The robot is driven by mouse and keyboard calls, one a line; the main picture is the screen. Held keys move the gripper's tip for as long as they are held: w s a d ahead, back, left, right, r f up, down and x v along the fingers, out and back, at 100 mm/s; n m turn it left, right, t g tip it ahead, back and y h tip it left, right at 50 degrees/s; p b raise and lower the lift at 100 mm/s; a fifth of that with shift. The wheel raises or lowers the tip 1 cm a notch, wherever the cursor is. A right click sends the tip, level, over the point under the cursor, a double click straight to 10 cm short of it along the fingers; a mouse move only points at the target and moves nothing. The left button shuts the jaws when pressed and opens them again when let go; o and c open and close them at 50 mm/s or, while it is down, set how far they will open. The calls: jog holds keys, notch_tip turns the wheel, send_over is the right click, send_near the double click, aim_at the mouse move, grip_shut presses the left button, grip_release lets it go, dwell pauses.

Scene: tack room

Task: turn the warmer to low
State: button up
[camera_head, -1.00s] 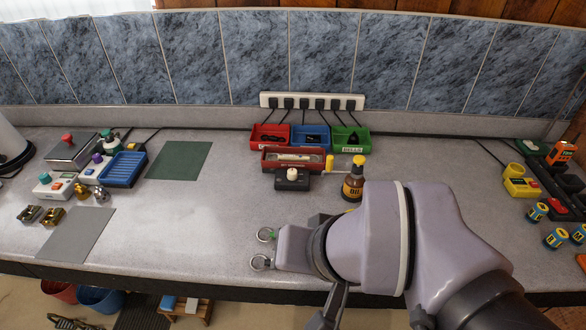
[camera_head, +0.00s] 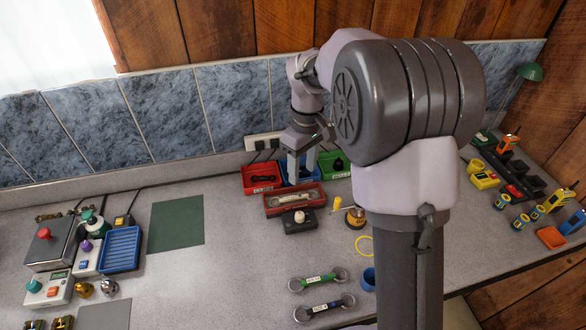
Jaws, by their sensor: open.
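Several control units could be the warmer, and no readable label tells me which. A small black box with a cream knob (camera_head: 299,220) stands in front of the red tray at the middle. Knob settings are too small to read. My gripper (camera_head: 301,172) points down, open and empty, over the blue bin behind the black box. It appears apart from every knob.
Red (camera_head: 262,177), blue (camera_head: 288,180) and green (camera_head: 335,165) bins stand at the wall; a red tray (camera_head: 271,204) is before them. Two ringed bits (camera_head: 318,281) lie in front.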

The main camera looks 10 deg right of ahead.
aim_at(300, 214)
jog(key=f+b, duration=0.1)
jog(key=f, duration=0.4)
jog(key=f+b, duration=0.2)
jog(key=f, duration=0.4)
jog(key=f+b, duration=0.1)
jog(key=f, duration=0.5)
jog(key=shift+s+a+f, duration=0.25)
jog(key=shift+s, duration=0.1)
grip_shut()
